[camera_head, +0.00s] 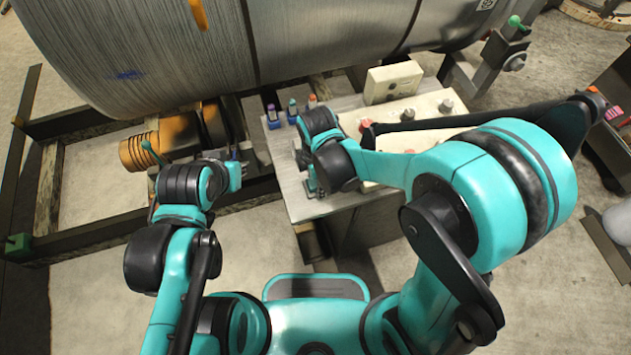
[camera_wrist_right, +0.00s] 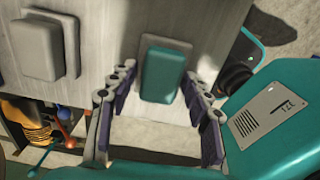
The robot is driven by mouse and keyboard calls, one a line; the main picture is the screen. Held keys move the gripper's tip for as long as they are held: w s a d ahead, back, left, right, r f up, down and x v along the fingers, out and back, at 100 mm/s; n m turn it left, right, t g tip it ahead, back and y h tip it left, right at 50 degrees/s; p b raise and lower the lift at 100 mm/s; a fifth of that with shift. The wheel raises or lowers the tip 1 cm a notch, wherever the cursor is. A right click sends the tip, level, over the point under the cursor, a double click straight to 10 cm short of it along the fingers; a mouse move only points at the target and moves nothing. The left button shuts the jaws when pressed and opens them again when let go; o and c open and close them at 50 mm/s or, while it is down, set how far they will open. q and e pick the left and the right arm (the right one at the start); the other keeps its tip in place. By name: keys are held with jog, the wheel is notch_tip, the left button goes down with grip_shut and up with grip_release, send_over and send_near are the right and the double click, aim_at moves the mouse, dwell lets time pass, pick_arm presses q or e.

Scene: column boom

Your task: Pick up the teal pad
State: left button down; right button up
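The teal pad (camera_wrist_right: 165,72) is a rounded block on a pale backing, set on a light grey surface in the right wrist view. My right gripper (camera_wrist_right: 159,80) is open, with its two dark-padded fingers apart on either side of the pad's lower part. I cannot tell how far they stand above it. In the head view my right gripper (camera_head: 311,186) is over the left part of the grey table, and the pad is hidden there by my arm. My left gripper (camera_head: 237,172) is small and partly hidden, away from the pad near the table's left side.
A pale grey pad (camera_wrist_right: 38,46) sits left of the teal one. The grey table (camera_head: 283,165) also carries several small coloured items at its back edge and a beige box (camera_head: 393,82).

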jog(key=shift+w+d, duration=0.1)
jog(key=shift+d, duration=0.05)
jog(key=shift+w+r, duration=0.1)
jog(key=shift+r, duration=0.1)
jog(key=r, duration=0.1)
jog(key=r+p, duration=0.2)
jog(key=shift+w+d+r, duration=0.15)
jog(key=shift+d+r, duration=0.1)
jog(key=shift+r, duration=0.1)
jog(key=s+d+r+p, duration=0.3)
jog(key=s+d+r, duration=0.3)
jog(key=s+d, duration=0.2)
jog(key=shift+d+r+p, duration=0.15)
jog(key=shift+r+p, duration=0.2)
jog(key=shift+r, duration=0.05)
jog(key=shift+s, duration=0.1)
